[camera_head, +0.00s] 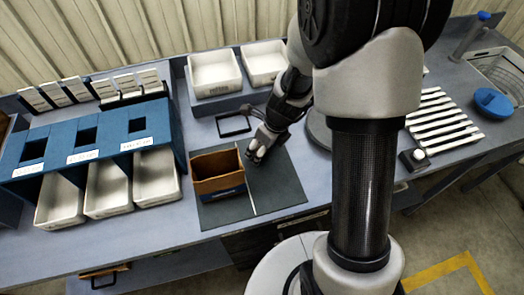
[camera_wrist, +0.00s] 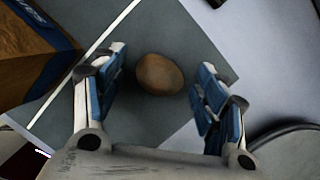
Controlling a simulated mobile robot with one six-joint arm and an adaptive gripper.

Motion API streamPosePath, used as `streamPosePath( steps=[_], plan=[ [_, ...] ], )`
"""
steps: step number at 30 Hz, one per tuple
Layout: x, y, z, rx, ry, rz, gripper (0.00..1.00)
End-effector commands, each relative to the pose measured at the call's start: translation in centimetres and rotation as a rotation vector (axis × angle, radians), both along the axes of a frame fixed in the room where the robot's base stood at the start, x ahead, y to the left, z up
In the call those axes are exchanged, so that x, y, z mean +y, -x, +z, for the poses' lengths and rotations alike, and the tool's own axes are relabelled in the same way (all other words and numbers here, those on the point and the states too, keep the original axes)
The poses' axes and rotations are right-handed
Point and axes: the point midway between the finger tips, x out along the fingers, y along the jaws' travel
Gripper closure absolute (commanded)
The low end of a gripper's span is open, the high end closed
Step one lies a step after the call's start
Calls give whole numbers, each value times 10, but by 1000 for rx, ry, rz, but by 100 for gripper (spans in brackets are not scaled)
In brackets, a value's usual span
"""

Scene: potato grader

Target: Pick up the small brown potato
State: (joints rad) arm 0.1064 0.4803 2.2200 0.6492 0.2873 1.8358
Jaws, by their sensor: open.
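A small brown potato (camera_wrist: 160,75) lies on the dark grey mat (camera_wrist: 190,30) in the wrist view. My gripper (camera_wrist: 160,80) is open, with one blue-padded finger on each side of the potato. There is a gap between the potato and each finger pad. In the head view my gripper (camera_head: 256,155) points down over the mat (camera_head: 285,190), to the right of the brown box. The potato cannot be made out in the head view, where my gripper covers that spot.
A brown and blue open box (camera_head: 218,185) stands left of my gripper, beside a white strip (camera_head: 247,190) on the mat. A small black frame (camera_head: 233,125) lies behind. White trays (camera_head: 155,190) under a blue unit (camera_head: 90,135) stand left; two white bins (camera_head: 214,70) stand at the back.

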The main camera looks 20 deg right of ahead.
Motion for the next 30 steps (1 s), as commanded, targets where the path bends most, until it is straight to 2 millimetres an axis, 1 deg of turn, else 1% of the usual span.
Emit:
streamPosePath(
  steps=[2, 22, 23, 30],
  plan=[
    [0, 0, 1, 0, 0, 0, 36],
    [0, 0, 1, 0, 0, 0, 80],
    [0, 0, 1, 0, 0, 0, 82],
    [0, 0, 1, 0, 0, 0, 82]
  ],
)
